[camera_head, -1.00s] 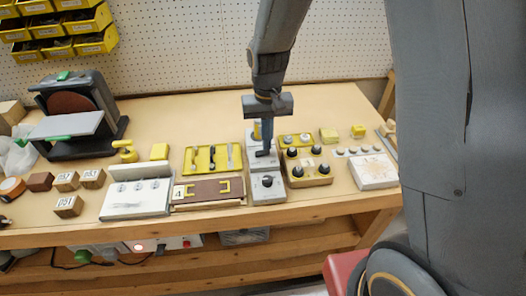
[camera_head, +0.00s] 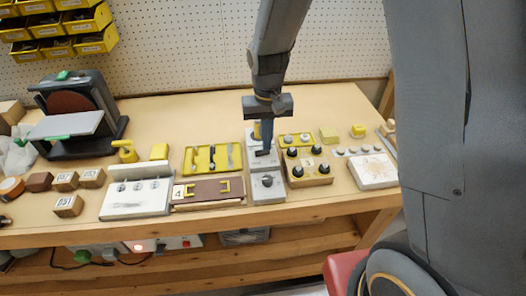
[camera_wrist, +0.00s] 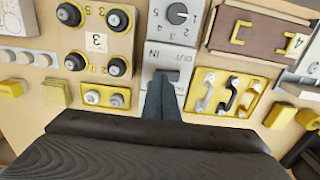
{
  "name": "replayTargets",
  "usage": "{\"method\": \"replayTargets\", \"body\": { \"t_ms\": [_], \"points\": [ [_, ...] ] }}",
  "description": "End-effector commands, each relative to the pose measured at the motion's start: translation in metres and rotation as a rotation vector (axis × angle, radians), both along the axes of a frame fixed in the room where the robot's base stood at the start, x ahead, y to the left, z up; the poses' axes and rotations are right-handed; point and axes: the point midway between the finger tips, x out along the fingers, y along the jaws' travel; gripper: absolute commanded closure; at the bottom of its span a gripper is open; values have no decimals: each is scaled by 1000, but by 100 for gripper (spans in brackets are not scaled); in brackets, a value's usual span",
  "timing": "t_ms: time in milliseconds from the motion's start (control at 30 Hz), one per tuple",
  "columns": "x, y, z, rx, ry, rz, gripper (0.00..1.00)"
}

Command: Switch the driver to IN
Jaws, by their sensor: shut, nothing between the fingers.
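The driver is a light grey unit with a dark knob (camera_head: 267,181) on its front block and a raised block (camera_head: 265,160) behind it. In the wrist view its panel (camera_wrist: 172,57) bears the words OUT and IN, with the numbered knob (camera_wrist: 177,14) above them. My gripper (camera_head: 263,153) points down at the raised block, its fingers shut with nothing between them. In the wrist view the shut fingers (camera_wrist: 163,80) reach the panel's edge just below the lettering. They hide the switch lever, so its position and any contact cannot be told.
A yellow tray with handles (camera_head: 213,159) and a brown numbered panel (camera_head: 208,190) lie to the left. A box with several black knobs (camera_head: 308,168) stands close on the right. A sander (camera_head: 78,112) is at the far left.

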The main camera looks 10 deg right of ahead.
Motion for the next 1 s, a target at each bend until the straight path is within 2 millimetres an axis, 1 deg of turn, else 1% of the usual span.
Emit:
{"method": "replayTargets", "body": {
  "t_ms": [867, 1000],
  "points": [
    [0, 0, -12, 0, 0, 0, 100],
    [0, 0, -10, 0, 0, 0, 100]
  ]
}}
